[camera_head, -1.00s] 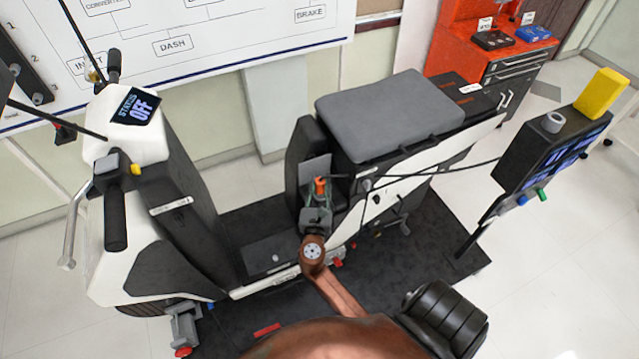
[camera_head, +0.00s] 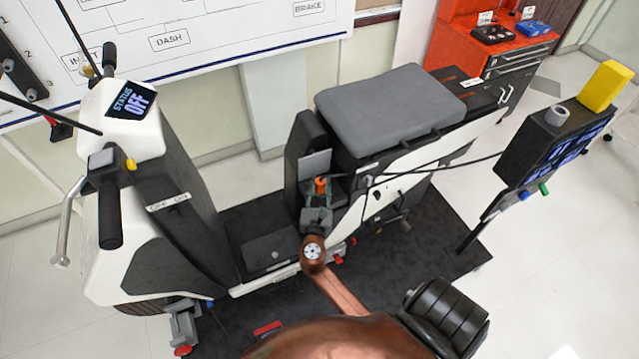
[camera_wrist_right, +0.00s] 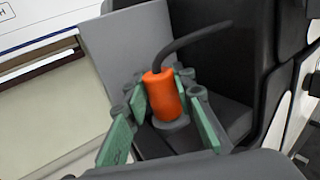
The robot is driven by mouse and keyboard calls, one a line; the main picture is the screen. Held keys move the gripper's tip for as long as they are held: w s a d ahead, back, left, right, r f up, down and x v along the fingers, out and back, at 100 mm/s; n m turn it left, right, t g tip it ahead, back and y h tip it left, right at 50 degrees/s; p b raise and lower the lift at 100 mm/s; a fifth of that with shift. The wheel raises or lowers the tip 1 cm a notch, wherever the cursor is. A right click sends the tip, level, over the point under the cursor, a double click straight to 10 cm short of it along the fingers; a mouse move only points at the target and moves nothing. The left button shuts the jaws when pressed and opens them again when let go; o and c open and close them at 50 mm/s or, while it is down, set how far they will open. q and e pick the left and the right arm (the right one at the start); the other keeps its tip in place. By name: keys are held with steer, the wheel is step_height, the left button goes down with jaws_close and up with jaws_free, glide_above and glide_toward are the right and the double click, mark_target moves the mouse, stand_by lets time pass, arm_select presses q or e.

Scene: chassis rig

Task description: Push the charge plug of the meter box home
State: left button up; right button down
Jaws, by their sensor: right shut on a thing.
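The orange charge plug (camera_head: 320,186) stands below the scooter seat, and a dark cable runs from its top. In the right wrist view the plug (camera_wrist_right: 161,96) is upright over a round grey collar (camera_wrist_right: 172,123); whether it is fully seated cannot be told. My right gripper (camera_head: 319,193) is shut on the plug, with its green fingers on either side in the wrist view (camera_wrist_right: 160,115). A grey flap (camera_head: 315,162) stands raised behind the plug. The meter box (camera_head: 560,140) with blue displays is at the right, and a cable runs from it toward the scooter. My left gripper is not in view.
The scooter's grey seat (camera_head: 390,108) overhangs just right of the plug. A red tool cabinet (camera_head: 490,50) is at the back right. The dark mat (camera_head: 430,225) has free room at the right.

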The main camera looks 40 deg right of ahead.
steer(key=c, duration=1.5)
jaws_free()
steer(key=shift+c, duration=0.2)
steer(key=shift+f, duration=0.1)
steer(key=v, duration=1.2)
